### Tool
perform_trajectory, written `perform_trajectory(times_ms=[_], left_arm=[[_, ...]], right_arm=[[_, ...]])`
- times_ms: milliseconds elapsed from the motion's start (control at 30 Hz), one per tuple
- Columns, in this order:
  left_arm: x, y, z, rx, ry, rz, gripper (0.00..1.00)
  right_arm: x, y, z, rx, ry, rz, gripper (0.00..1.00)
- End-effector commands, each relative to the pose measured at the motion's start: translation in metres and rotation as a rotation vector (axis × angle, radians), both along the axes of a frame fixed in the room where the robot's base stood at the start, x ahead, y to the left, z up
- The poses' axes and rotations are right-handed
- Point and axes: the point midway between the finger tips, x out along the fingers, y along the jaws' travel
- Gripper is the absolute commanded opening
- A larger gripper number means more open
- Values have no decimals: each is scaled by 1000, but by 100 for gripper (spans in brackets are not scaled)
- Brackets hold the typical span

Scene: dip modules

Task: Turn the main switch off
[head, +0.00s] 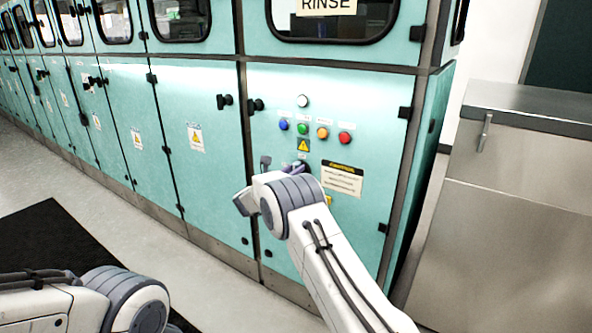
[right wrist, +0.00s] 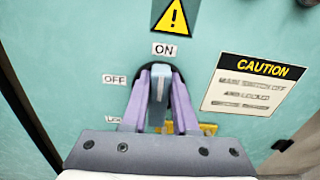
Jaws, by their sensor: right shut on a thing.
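The main switch (right wrist: 158,90) has a grey-blue handle with a pale line on it. It stands upright, its tip just under the ON label (right wrist: 164,50). The OFF label (right wrist: 115,79) is to its left, and another label lower left is partly hidden. My right gripper (right wrist: 161,90) is shut on the handle, with one purple finger on each side. In the head view my right gripper (head: 283,164) is at the teal panel, and my wrist hides most of the switch. My left arm shows at the lower left, but its gripper is out of view.
Blue (head: 283,125), green (head: 302,128), orange (head: 322,133) and red (head: 345,138) buttons sit above the switch. A caution sign (head: 342,179) is to its right. A yellow piece (right wrist: 193,128) shows behind the right finger. A steel cabinet (head: 510,220) stands at the right.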

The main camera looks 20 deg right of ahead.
Motion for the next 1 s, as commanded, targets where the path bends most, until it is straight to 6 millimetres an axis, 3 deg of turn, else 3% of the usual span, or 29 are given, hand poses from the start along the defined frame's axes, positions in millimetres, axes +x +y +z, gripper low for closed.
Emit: perform_trajectory(times_ms=[433, 1000], left_arm=[[0, 0, -9, 0, 0, 0, 0], [0, 0, 0, 0, 0, 0, 0]], right_arm=[[5, 4, -3, -206, 266, 1, 0], [11, 10, -8, -539, 694, 1, 0]])
